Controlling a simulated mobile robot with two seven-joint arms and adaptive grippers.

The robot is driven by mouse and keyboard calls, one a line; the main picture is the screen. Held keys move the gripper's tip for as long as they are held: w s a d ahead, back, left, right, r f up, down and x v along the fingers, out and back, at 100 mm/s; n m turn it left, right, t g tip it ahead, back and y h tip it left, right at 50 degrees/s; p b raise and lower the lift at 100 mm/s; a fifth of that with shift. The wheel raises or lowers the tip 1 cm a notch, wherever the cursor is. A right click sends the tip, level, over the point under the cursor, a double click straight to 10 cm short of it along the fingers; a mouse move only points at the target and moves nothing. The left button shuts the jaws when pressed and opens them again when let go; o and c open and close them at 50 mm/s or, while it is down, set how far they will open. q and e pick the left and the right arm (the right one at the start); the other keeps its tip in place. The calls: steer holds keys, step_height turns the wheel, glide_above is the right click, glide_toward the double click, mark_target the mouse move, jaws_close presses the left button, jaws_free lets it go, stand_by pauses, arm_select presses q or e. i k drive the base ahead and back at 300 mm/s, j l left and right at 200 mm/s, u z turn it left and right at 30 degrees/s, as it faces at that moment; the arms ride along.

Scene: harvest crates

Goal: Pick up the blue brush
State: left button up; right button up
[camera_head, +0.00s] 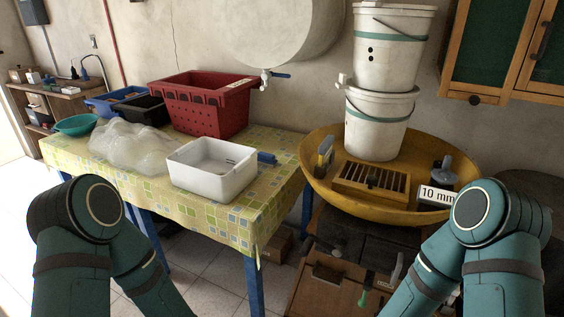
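A small blue object (267,157), which looks like the blue brush, lies on the table's right part, just beyond the right end of a white crate (235,180). It is too small to make out bristles, and the crate may hide part of it. My two teal arms show at the lower left and lower right, but neither gripper is in view.
The table (262,207) has a patterned yellow cloth. A red crate (212,124), clear plastic bags (130,145) and a teal bowl (76,125) stand on it. At right, a yellow basin (322,186) holds stacked white buckets (378,125) and a slotted wooden box (370,184).

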mark_target(263, 159)
steer(key=z, duration=1.5)
steer(key=j+z, duration=0.15)
steer(key=z, duration=0.2)
steer(key=j+z, duration=0.15)
steer(key=z, duration=0.2)
steer(key=k+j+z, duration=0.1)
steer(key=z, duration=0.25)
steer(key=k+j, duration=0.2)
steer(key=j, duration=0.15)
steer(key=k+j, duration=0.2)
steer(key=j, duration=0.2)
steer(key=k+j, duration=0.2)
steer(key=j, duration=0.15)
steer(key=k+j, duration=0.2)
steer(key=j, duration=0.2)
steer(key=k+j, duration=0.2)
steer(key=j, duration=0.15)
steer(key=k+j, duration=0.2)
steer(key=j, duration=0.2)
steer(key=k+j, duration=0.2)
steer(key=j, duration=0.15)
